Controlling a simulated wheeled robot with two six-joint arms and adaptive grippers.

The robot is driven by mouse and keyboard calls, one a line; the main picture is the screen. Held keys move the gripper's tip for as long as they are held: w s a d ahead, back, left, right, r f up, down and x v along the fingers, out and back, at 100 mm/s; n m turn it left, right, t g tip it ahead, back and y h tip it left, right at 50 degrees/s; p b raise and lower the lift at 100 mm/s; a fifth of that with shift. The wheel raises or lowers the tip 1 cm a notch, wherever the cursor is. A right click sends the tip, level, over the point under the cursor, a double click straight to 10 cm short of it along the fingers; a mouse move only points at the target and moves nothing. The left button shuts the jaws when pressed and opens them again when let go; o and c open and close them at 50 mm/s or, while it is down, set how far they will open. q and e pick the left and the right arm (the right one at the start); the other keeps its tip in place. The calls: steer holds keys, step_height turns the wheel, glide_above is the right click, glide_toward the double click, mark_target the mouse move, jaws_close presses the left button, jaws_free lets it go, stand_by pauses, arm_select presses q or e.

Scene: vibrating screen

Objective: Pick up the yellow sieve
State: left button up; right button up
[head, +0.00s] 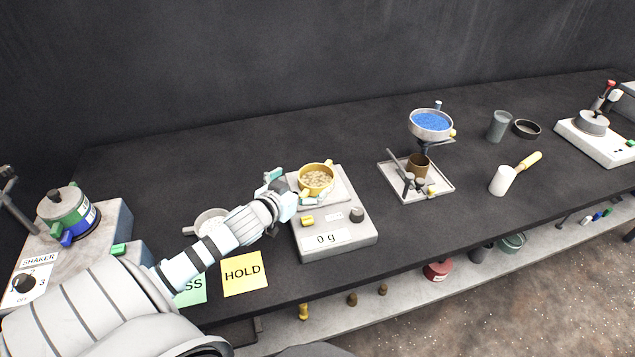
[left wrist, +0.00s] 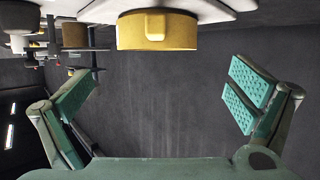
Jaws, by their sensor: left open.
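The yellow sieve (head: 316,170) holds beige lumps and sits on the pan of a grey scale (head: 336,247) in the middle of the bench. My left gripper (head: 292,186) is just left of the sieve, open and empty. In the left wrist view the sieve (left wrist: 157,34) is at the top centre, beyond the fingertips and between the two finger pads (left wrist: 163,88). No contact with the sieve shows there. The sieve's inside is hidden in that view. My right gripper is in neither view.
The scale display reads 0 g. A white bowl (head: 211,222) lies behind my left forearm. A yellow HOLD card (head: 243,274) lies near the front edge. A stand with a blue-filled bowl (head: 431,121) is to the right. The shaker (head: 66,212) is far left.

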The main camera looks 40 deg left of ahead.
mark_target(325, 170)
arm_select(q)
steer(key=x, duration=0.2)
steer(key=shift+w+f, duration=0.2)
steer(key=shift+w, duration=0.15)
steer(key=b+x, duration=0.2)
steer(key=x, duration=0.4)
steer(key=shift+d+f, duration=0.15)
steer(key=shift+f, duration=0.1)
steer(key=shift+s+r, duration=0.1)
steer(key=shift+c, duration=1)
steer(key=shift+r, duration=0.1)
steer(key=c, duration=1.1)
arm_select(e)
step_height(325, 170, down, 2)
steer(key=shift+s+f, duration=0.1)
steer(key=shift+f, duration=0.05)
